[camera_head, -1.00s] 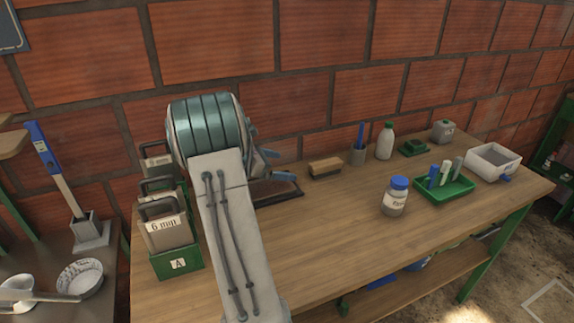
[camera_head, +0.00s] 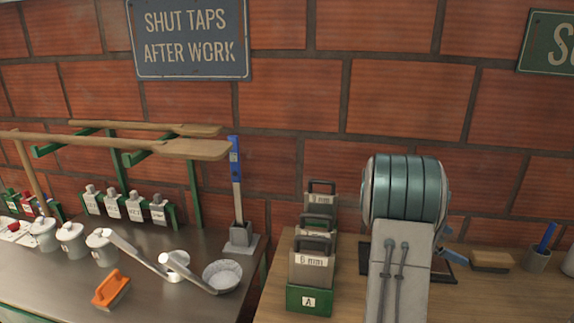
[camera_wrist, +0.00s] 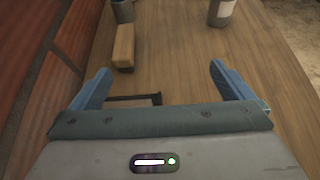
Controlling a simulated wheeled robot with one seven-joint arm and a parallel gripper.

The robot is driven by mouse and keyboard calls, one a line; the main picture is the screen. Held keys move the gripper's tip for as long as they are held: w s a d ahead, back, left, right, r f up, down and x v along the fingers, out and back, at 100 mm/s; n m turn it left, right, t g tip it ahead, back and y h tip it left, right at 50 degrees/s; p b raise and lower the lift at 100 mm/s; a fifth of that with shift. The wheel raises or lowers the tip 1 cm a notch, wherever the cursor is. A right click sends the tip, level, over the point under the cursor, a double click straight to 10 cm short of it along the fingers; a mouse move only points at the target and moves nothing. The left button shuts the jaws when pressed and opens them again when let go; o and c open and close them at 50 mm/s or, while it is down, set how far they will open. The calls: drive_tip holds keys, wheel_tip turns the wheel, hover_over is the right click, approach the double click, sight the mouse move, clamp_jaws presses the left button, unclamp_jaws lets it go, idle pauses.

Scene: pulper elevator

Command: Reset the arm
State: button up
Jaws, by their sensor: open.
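The same block shows in the head view (camera_head: 490,261), right of my arm.
Left of my arm, a green holder marked A (camera_head: 309,300) carries grey plates with handles. A dark metal bench (camera_head: 190,300) holds several white pots, ladles, a bowl (camera_head: 222,275) and an orange brush (camera_head: 111,288). Long wooden paddles (camera_head: 190,148) rest on green brackets above. A brick wall stands behind.

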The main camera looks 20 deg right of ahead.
drive_tip(key=s+a+m+t+y, duration=0.3)
drive_tip(key=a+m, duration=0.1)
drive_tip(key=a, duration=1)
drive_tip(key=s+a+r+m+t+y, duration=0.1)
drive_tip(key=s+a+m+t+y, duration=0.2)
drive_tip(key=a, duration=1.2)
drive_tip(key=s+a+r+m+t+y, duration=0.1)
drive_tip(key=s+a+m+t+y, duration=0.2)
drive_tip(key=a, duration=1.2)
drive_tip(key=shift+s+a+r+m+y, duration=0.25)
drive_tip(key=shift+s+m+y, duration=0.35)
drive_tip(key=shift+m+y, duration=0.5)
